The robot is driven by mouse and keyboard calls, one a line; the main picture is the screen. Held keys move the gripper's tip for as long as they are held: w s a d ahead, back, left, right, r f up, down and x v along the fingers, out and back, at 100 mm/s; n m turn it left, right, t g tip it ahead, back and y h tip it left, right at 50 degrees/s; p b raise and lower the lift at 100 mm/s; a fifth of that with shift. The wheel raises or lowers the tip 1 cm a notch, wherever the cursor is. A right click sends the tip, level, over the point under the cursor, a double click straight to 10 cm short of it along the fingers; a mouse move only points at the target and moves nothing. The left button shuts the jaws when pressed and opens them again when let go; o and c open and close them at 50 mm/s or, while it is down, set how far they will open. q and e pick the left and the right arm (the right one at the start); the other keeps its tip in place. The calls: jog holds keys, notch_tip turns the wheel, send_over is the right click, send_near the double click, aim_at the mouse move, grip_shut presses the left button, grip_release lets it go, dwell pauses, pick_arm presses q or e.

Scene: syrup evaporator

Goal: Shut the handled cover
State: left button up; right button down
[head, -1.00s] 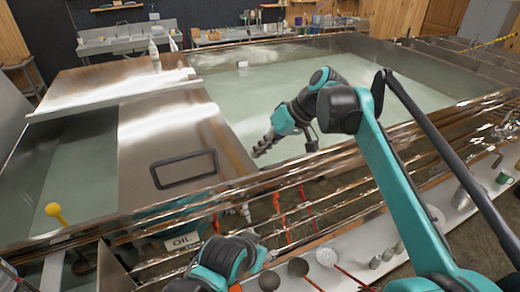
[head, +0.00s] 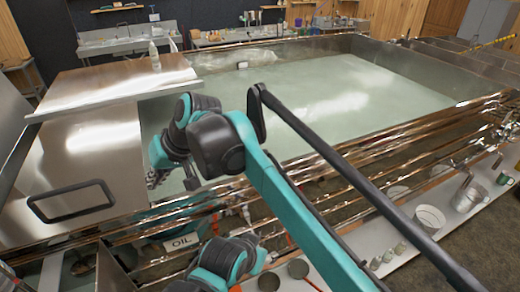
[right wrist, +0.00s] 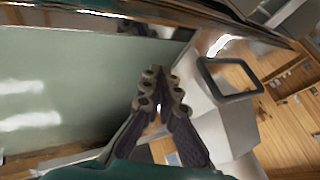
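The handled cover (head: 85,155) is a shiny flat steel sheet over the left part of the evaporator pan, at the left in the head view. Its black rectangular handle (head: 72,201) is near the front edge and also shows in the right wrist view (right wrist: 231,92). My right gripper (head: 152,180) is at the cover's right edge, low over the pan's front side; I cannot tell whether it touches. Its fingertips (right wrist: 161,82) are close together with nothing visible between them. My left gripper is not in view.
Pale green liquid (head: 330,105) fills the open pan right of the cover. A raised steel lid (head: 110,85) with white bottles (head: 154,56) stands behind it. Copper-coloured rails run along the front. A shelf below holds ladles and a metal bucket (head: 429,219).

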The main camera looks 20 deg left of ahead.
aim_at(124, 192)
jog(key=s+a, duration=0.4)
jog(key=s, duration=0.1)
jog(key=shift+a, duration=0.15)
jog(key=shift+w, duration=0.1)
